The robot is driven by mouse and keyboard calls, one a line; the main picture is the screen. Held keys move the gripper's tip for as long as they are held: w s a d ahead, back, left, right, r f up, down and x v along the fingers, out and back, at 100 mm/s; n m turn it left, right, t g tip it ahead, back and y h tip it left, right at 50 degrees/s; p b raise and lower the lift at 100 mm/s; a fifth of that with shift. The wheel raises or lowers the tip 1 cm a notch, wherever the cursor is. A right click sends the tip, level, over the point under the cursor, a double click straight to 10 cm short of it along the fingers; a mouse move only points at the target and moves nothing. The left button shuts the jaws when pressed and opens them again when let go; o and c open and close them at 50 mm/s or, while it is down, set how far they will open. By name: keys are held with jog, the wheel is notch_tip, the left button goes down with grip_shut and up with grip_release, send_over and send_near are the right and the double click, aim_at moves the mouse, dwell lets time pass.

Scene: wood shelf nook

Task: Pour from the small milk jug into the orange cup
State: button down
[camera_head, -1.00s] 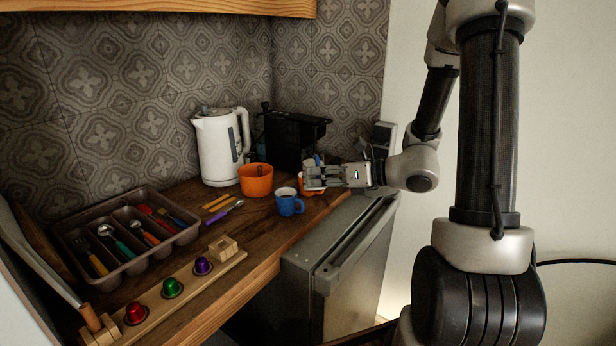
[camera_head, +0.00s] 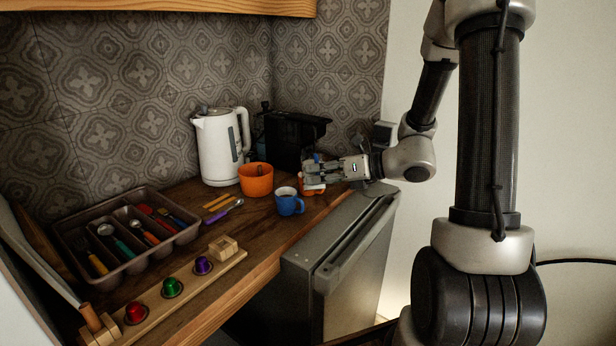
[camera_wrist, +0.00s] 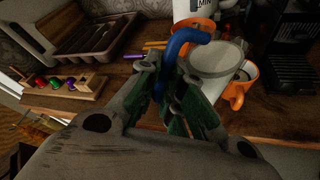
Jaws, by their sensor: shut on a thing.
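My gripper (camera_wrist: 180,95) is shut on the blue handle (camera_wrist: 186,40) of the small milk jug. The jug's pale grey round rim and body (camera_wrist: 215,58) show just beyond the fingers in the wrist view. In the head view my gripper (camera_head: 312,172) hides most of the jug; a bit of blue (camera_head: 317,158) shows above the fingers. The orange cup (camera_wrist: 241,90) stands close beside the jug, to its right in the wrist view and partly covered by it. In the head view this cup (camera_head: 314,191) shows below my fingers. I cannot tell what the jug holds.
A blue mug (camera_head: 289,202) and a larger orange bowl (camera_head: 256,180) stand close by. Behind are a white kettle (camera_head: 215,148) and a black machine (camera_head: 292,138). A cutlery tray (camera_head: 130,232) and a capsule rack (camera_head: 168,292) lie to the left.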

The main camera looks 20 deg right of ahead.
jog(key=shift+w, duration=0.1)
jog(key=shift+w+f+m, duration=0.1)
jog(key=shift+w+m, duration=0.2)
jog(key=shift+w, duration=0.05)
jog(key=shift+w+r+g, duration=0.15)
jog(key=shift+r+g, duration=0.05)
jog(key=shift+g, duration=0.3)
jog(key=shift+w+d+r+m, duration=0.1)
jog(key=shift+w+r+m, duration=0.1)
jog(key=shift+m, duration=0.2)
jog(key=shift+w+r+m+g+h, duration=0.15)
jog(key=shift+r+m+g+h, duration=0.15)
jog(key=shift+r+m+g, duration=0.15)
dwell(0.4)
